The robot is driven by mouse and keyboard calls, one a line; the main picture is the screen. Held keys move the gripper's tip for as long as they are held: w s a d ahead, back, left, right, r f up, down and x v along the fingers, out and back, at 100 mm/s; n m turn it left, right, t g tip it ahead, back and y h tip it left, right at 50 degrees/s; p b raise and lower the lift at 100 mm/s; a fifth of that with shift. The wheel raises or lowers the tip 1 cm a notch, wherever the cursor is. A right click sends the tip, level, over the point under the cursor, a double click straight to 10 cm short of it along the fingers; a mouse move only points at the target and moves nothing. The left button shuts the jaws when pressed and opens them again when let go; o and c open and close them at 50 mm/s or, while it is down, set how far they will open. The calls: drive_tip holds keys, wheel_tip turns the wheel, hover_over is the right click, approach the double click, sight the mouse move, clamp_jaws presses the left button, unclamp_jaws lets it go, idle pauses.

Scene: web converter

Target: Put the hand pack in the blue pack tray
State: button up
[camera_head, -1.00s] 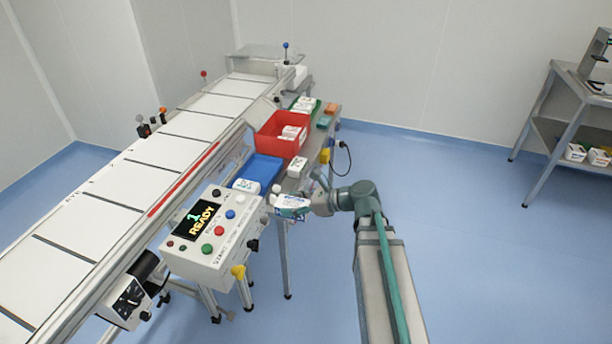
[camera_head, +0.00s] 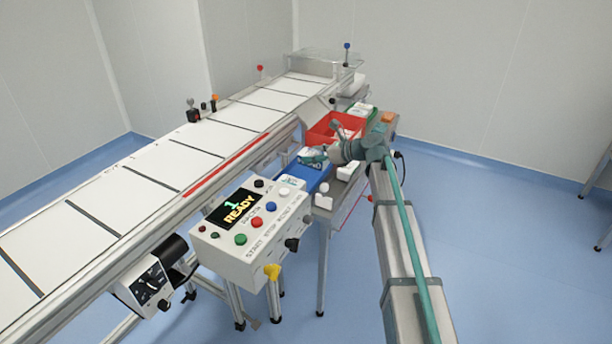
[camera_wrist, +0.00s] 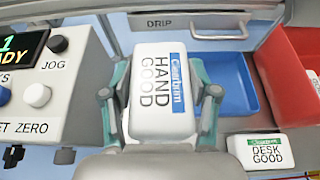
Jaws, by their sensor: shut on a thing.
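The hand pack (camera_wrist: 163,95), white with a blue label strip and "HAND GOOD" print, sits between the fingers of my gripper (camera_wrist: 160,100), which is shut on it. In the head view the hand pack (camera_head: 311,155) and my gripper (camera_head: 328,154) appear over the blue pack tray (camera_head: 312,180). In the wrist view the blue tray (camera_wrist: 238,85) shows behind and to the right of the pack, which hides part of it. The pack looks held above the tray; the exact height is unclear.
A red bin (camera_wrist: 288,75) stands right of the blue tray, and a "DESK GOOD" pack (camera_wrist: 262,152) lies in front of it. The control box (camera_head: 250,225) is at the tray's near left. The conveyor (camera_head: 150,165) runs along the left.

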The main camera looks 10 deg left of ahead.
drive_tip(key=shift+w+a+f, duration=0.5)
drive_tip(key=shift+w+f, duration=0.9)
drive_tip(key=shift+w, duration=0.55)
drive_tip(key=shift+w+a+f, duration=0.55)
drive_tip(key=shift+w+f, duration=0.8)
drive_tip(key=shift+w, duration=0.55)
drive_tip(key=shift+w+a+f, duration=0.5)
drive_tip(key=shift+w+f, duration=0.9)
drive_tip(key=shift+w, duration=0.55)
drive_tip(key=f, duration=0.1)
drive_tip(key=w+f, duration=0.1)
drive_tip(key=f, duration=0.1)
drive_tip(key=shift+a+f, duration=0.1)
drive_tip(key=shift+f, duration=0.55)
drive_tip(key=shift+s, duration=0.1)
drive_tip(key=o, duration=1.3)
drive_tip(key=shift+f, duration=0.1)
drive_tip(key=shift+c, duration=0.2)
